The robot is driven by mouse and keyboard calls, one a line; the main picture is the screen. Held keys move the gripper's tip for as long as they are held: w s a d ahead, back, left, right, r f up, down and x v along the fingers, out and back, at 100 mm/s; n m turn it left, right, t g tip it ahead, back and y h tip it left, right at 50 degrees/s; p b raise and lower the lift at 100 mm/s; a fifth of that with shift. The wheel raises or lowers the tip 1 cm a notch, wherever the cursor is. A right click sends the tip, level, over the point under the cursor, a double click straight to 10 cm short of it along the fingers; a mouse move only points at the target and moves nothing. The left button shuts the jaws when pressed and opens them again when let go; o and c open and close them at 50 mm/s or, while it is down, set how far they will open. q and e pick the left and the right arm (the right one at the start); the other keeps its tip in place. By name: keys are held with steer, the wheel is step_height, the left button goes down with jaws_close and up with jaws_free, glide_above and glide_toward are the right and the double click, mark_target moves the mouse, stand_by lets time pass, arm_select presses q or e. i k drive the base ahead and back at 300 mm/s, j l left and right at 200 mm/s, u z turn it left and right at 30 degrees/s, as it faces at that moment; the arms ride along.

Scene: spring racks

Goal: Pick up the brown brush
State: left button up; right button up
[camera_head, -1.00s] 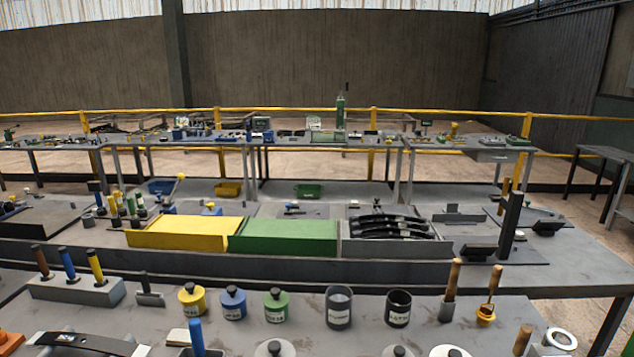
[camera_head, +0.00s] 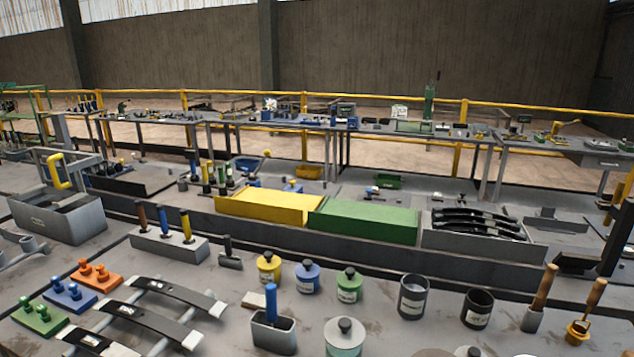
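A grey block (camera_head: 169,245) on the near table holds three upright handles in a row. The left one is a brown handle (camera_head: 142,217), beside a blue handle (camera_head: 163,221) and a yellow handle (camera_head: 186,226). Their lower ends are hidden in the block, so I cannot tell whether the brown one is a brush. At the right, a wooden-handled tool (camera_head: 544,287) stands in a grey cup, and another wooden handle (camera_head: 591,295) rises from a yellow holder. Neither gripper is in view.
A grey hammer-like tool (camera_head: 230,253) stands right of the block. Yellow (camera_head: 269,267), blue (camera_head: 307,277) and green (camera_head: 349,286) lidded jars follow. Dark curved leaf springs (camera_head: 160,294) lie in front. A grey bin (camera_head: 62,217) stands left.

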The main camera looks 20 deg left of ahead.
mark_target(144, 229)
steer(key=u, duration=1.45)
